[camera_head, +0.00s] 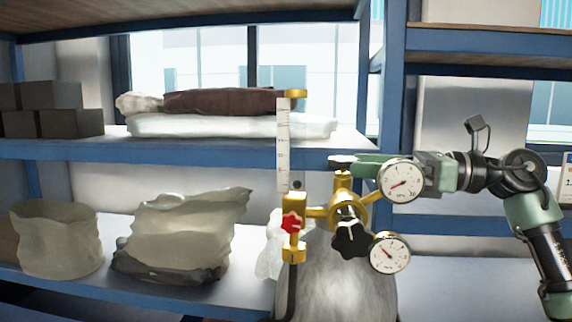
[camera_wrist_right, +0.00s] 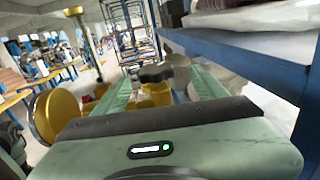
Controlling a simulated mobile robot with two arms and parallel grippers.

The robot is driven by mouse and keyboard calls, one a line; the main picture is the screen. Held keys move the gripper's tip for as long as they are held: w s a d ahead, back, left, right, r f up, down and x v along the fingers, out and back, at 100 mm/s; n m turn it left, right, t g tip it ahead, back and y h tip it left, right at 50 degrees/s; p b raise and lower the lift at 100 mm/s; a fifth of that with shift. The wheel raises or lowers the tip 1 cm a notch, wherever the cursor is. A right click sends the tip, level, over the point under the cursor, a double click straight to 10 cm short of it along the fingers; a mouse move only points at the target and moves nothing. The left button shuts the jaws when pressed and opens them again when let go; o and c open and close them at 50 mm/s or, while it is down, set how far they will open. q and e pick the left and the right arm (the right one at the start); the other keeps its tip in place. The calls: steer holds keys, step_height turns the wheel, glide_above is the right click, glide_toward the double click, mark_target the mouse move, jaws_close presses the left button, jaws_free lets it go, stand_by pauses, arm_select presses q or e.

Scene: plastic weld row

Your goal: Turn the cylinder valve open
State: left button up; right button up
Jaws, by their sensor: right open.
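The grey gas cylinder (camera_head: 335,275) stands at the lower middle, its lower part cut off by the picture edge. Brass regulator fittings (camera_head: 318,211) sit on it, with two round gauges, a red knob (camera_head: 292,222) and a black star knob (camera_head: 350,239). A dark cylinder valve handwheel (camera_head: 342,159) tops the brass body. My right gripper (camera_head: 360,166) comes in from the right at its height. In the right wrist view the handwheel (camera_wrist_right: 156,73) lies between the tips of the two open green fingers; contact is unclear. My left gripper is out of view.
The upper gauge (camera_head: 402,181) is close below and in front of my right gripper. A clear flow tube (camera_head: 283,145) rises left of the valve. Blue shelves (camera_head: 200,149) behind hold boxes, folded stuff and plastic sacks (camera_head: 180,240).

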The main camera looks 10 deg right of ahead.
mark_target(329, 157)
steer(key=shift+a+r, duration=0.1)
steer(key=shift+a, duration=0.1)
steer(key=a, duration=0.1)
steer(key=a+p, duration=0.2)
steer(key=shift+w+r, duration=0.35)
steer(key=p+x, duration=0.1)
steer(key=x, duration=0.2)
steer(key=shift+w+f, duration=0.1)
steer(key=shift+f, duration=0.05)
steer(key=shift+w+a+f, duration=0.1)
steer(key=shift+w+a, duration=0.15)
steer(key=shift+a, duration=0.1)
steer(key=shift+s+d, duration=0.1)
steer(key=shift+d, duration=0.05)
steer(key=c, duration=1.2)
steer(key=shift+c, duration=0.8)
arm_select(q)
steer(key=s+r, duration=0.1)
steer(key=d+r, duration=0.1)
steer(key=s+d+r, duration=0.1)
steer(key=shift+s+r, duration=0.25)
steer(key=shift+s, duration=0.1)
arm_select(e)
steer(key=shift+n, duration=0.3)
